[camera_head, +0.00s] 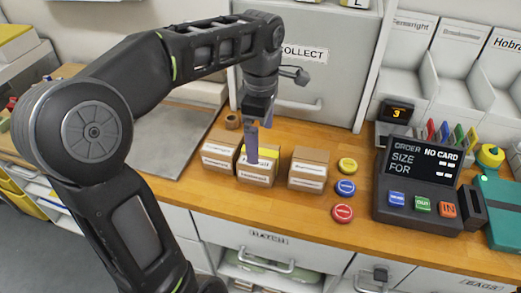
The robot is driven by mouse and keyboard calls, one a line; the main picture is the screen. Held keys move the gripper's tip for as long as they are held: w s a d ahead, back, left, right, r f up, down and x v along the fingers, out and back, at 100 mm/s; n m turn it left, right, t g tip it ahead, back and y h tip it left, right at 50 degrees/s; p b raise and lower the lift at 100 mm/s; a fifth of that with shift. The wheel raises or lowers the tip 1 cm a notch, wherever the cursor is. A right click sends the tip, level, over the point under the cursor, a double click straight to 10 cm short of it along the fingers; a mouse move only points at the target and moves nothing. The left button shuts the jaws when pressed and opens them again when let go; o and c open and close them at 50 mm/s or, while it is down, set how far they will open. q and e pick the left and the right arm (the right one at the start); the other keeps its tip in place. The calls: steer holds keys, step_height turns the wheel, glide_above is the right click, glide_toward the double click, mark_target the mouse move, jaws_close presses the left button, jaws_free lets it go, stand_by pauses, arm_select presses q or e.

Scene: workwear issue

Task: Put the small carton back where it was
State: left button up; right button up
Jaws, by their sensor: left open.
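Three small cartons stand in a row on the wooden counter: a left carton (219,153), a middle carton (258,178) with yellow on it, and a right carton (307,171). Each has a white label on its front; the writing is too small to read. My left gripper (254,152) points down at the middle carton, and its fingers cover part of that carton. It is open; I cannot tell whether the fingers touch the carton. My right gripper is not in view.
Yellow, blue and red round buttons (344,187) lie right of the cartons. A dark order terminal (417,178) stands further right, beside a teal box (502,205). A brown roll (232,121) is behind the left carton. A grey COLLECT door (310,75) closes off the back.

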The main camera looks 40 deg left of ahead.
mark_target(261, 155)
arm_select(q)
step_height(261, 155, up, 4)
steer(key=shift+p, duration=1.2)
